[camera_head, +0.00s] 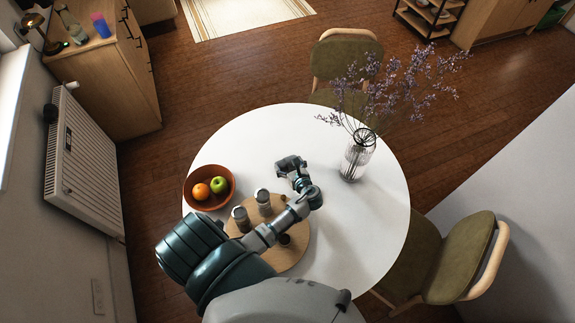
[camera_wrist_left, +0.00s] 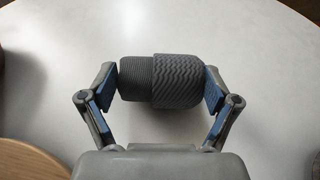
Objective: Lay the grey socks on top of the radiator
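The grey socks (camera_wrist_left: 178,82), a ribbed roll, lie crosswise between the fingers of my left gripper (camera_wrist_left: 161,84) in the left wrist view. Both fingertips appear to press on the ends of the roll, with the white table top behind it. In the head view my left gripper (camera_head: 291,166) is over the middle of the round table, and I cannot make out the socks there. The white radiator (camera_head: 84,165) is on the wall at the left, apart from the gripper. Its top edge looks bare. My right gripper is not in view.
The round white table (camera_head: 370,240) bears a brown bowl of fruit (camera_head: 209,206), a round wooden board (camera_head: 290,258) with several small containers, and a glass vase of purple flowers (camera_head: 356,157). A wooden cabinet (camera_head: 110,85) stands beyond the radiator. Floor shows between table and radiator.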

